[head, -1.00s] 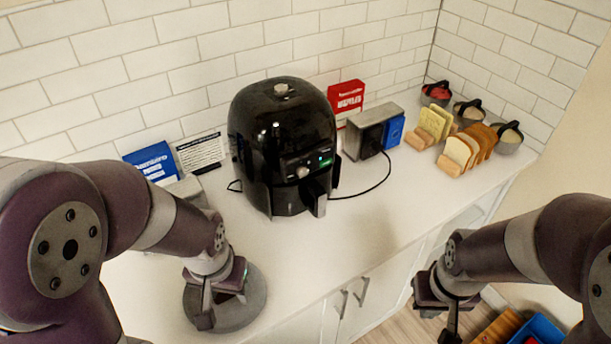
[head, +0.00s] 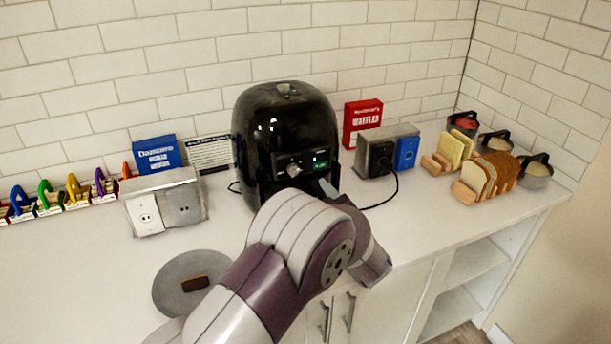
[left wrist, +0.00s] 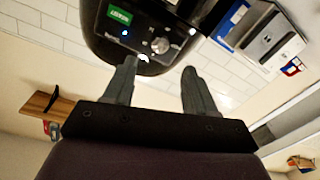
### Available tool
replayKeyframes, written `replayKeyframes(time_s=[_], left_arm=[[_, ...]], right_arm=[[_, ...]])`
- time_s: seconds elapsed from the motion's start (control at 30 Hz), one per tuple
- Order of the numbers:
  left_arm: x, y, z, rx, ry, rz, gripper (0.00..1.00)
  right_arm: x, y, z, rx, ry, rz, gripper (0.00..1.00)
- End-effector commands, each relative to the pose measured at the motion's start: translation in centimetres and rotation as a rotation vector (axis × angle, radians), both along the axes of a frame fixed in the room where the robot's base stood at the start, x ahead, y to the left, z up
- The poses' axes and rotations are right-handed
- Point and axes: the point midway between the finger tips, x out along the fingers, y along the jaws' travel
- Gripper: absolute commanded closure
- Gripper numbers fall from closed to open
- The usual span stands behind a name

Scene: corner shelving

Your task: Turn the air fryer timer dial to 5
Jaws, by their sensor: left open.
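The black air fryer (head: 275,125) stands upright on the white counter. Its front panel has a round silver dial (head: 293,169) and a small green-lit display (head: 320,160). In the left wrist view, which is upside down, the dial (left wrist: 160,45) lies just beyond and between the two fingertips of my left gripper (left wrist: 160,68). The fingers are spread apart with nothing between them, and I see no clear contact with the dial. In the head view my left arm covers the fryer's lower front and most of the gripper. The dial's number marks are too small to read. My right gripper is out of view.
An outlet box (head: 165,205) stands left of the fryer. A grey box with black and blue fronts (head: 385,152) stands to its right, with a black cord nearby. Bread slices in a rack (head: 490,178) are farther right. A round grey disc (head: 170,285) lies at front left.

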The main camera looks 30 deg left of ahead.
Motion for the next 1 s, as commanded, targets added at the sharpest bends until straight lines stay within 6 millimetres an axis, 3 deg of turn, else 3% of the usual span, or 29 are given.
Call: replayKeyframes(time_s=[0.1,0.3,0.67,0.7,0.87,1.0], left_arm=[[1.8,2.7,0.2,-0.001,0.001,0.004,0.44],[4.2,5.7,0.1,-0.001,0.0,-0.001,0.44],[5.0,6.7,0.0,0.0,0.0,-0.004,0.44],[5.0,6.7,0.0,-0.001,0.001,-0.003,0.47],[5.0,6.7,0.0,-0.001,0.001,-0.003,0.99],[5.0,6.7,0.0,-0.002,-0.001,-0.003,1.0]], right_arm=[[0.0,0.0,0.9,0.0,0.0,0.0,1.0],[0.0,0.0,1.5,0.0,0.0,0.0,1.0],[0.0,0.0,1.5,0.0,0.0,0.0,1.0],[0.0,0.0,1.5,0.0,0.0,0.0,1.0],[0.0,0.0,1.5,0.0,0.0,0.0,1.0],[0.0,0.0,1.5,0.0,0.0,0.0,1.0]])
